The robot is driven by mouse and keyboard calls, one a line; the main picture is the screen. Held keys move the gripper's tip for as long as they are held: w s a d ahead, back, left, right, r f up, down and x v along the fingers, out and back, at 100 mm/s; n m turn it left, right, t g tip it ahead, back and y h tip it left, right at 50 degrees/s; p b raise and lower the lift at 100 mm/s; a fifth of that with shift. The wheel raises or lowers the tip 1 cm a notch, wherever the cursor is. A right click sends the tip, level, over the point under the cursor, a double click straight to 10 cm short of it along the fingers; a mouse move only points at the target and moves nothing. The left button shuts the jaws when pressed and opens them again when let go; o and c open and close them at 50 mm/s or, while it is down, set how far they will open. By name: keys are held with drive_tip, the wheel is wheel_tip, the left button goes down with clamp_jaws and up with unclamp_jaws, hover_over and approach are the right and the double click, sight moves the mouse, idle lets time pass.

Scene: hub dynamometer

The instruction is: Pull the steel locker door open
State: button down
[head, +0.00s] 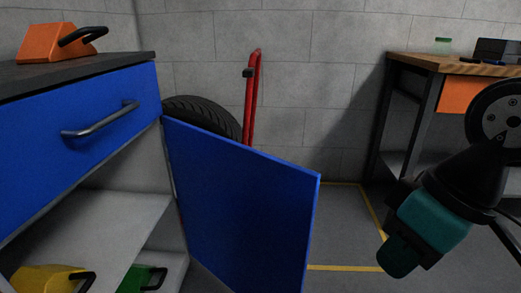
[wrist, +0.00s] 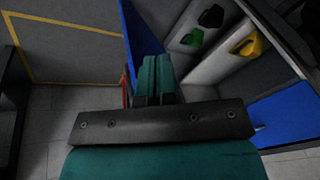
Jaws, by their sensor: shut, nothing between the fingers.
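The blue door (head: 240,205) of the cabinet stands swung out wide in the head view, hinged at the cabinet's right front edge. Its inner face shows, and no handle is visible on it. In the wrist view the door (wrist: 139,35) appears nearly edge-on, just beyond the fingers. My gripper (head: 397,260) is to the right of the door's free edge in the head view, with a gap in the picture. In the wrist view its teal fingers (wrist: 156,78) are together and hold nothing. I see no clear contact with the door.
The cabinet's shelves hold a yellow case (head: 45,278) and a green case (head: 140,277). A blue drawer (head: 85,135) above is shut. A tyre (head: 203,112) and red hand truck (head: 252,95) stand behind the door. A workbench (head: 425,62) is at right. Yellow-lined floor lies between.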

drive_tip(key=w+a+r+n+t+h+b, duration=0.15)
drive_tip(key=w+a, duration=0.25)
drive_tip(key=w, duration=0.6)
drive_tip(key=t+h+b, duration=0.2)
drive_tip(key=t, duration=0.3)
approach(262, 167)
drive_tip(key=s+a+r, duration=0.2)
drive_tip(key=s+r, duration=0.1)
drive_tip(key=s, duration=0.3)
drive_tip(key=b+x, duration=0.2)
drive_tip(key=x, duration=0.1)
drive_tip(key=w+b+x, duration=0.1)
drive_tip(key=b+x, duration=0.1)
drive_tip(key=x, duration=0.2)
drive_tip(key=d+r+b+x, duration=0.1)
drive_tip(key=b+x, duration=0.2)
drive_tip(key=x, duration=0.1)
drive_tip(key=shift+w+d, duration=0.1)
drive_tip(key=shift+w, duration=0.05)
drive_tip(key=shift+w+d+r+n+b, duration=0.25)
drive_tip(key=shift+w+d+b, duration=0.15)
drive_tip(key=shift+w, duration=0.25)
